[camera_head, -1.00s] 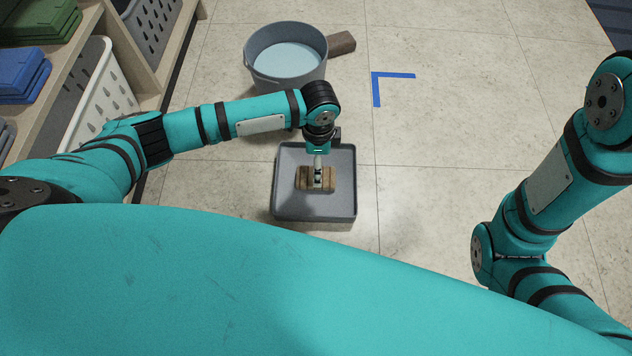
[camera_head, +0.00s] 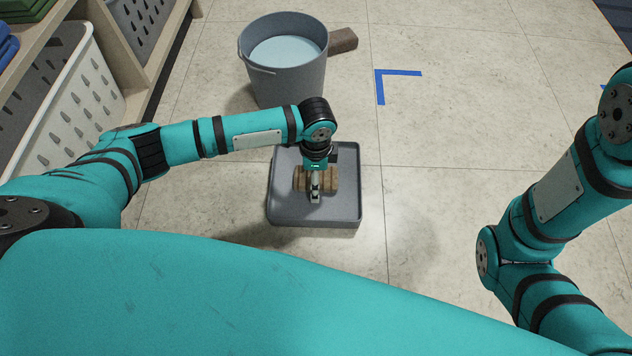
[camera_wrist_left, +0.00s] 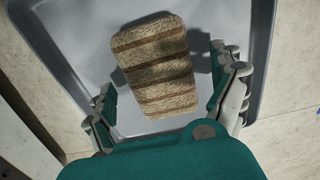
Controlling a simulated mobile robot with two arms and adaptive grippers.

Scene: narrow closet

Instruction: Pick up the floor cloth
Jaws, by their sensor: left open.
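The floor cloth (camera_head: 328,180) is a tan, brown-striped folded bundle lying in a grey tray (camera_head: 284,212) on the floor. In the left wrist view the cloth (camera_wrist_left: 158,70) lies ahead of and between the fingers, on the tray's pale inner floor (camera_wrist_left: 75,32). My left gripper (camera_head: 315,197) is above the tray, pointing down, and hides part of the cloth in the head view. In the left wrist view my left gripper (camera_wrist_left: 170,98) is open, with one finger on each side of the cloth's near end. My right gripper is out of view.
A grey bucket (camera_head: 285,85) of pale liquid stands behind the tray, with a brown block (camera_head: 343,40) beside it. A shelf with a white perforated basket (camera_head: 75,105) is at the left. Blue corner tape (camera_head: 380,85) marks the floor. The floor right of the tray is clear.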

